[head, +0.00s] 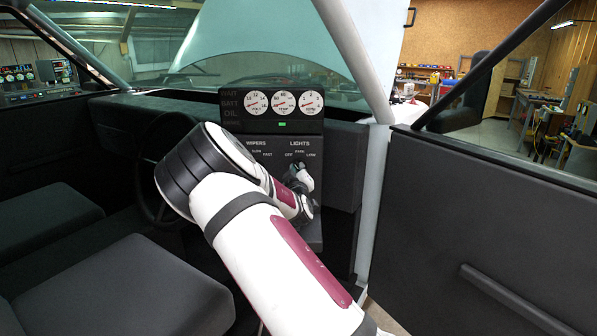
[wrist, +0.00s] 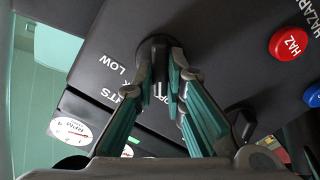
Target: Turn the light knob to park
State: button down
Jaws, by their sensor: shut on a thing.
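The dark light knob (wrist: 153,45) is on a dark dash panel in the wrist view, near the top middle. My gripper (wrist: 165,68) is shut on it, one finger on each side. The LOW label shows to the left of the knob; the PARK and OFF labels are partly covered by my fingers. I cannot tell which label the knob points to. In the head view my gripper (head: 301,178) is at the panel just below the LIGHTS label with OFF, PARK and LOW. My gripper and wrist hide the knob there.
A second dark knob (wrist: 243,124) lies right of my fingers in the wrist view. A red HAZ button (wrist: 289,43) and a blue button (wrist: 314,95) are farther right. Three gauges (head: 284,103) sit above the panel. The steering wheel (head: 148,188) is left, the open door (head: 480,225) right.

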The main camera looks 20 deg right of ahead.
jog(key=shift+d+r+m, duration=0.1)
jog(key=shift+d+m, duration=0.05)
jog(key=shift+m, duration=3.55)
jog(key=c, duration=1.6)
grip_release()
jog(key=shift+c, duration=0.2)
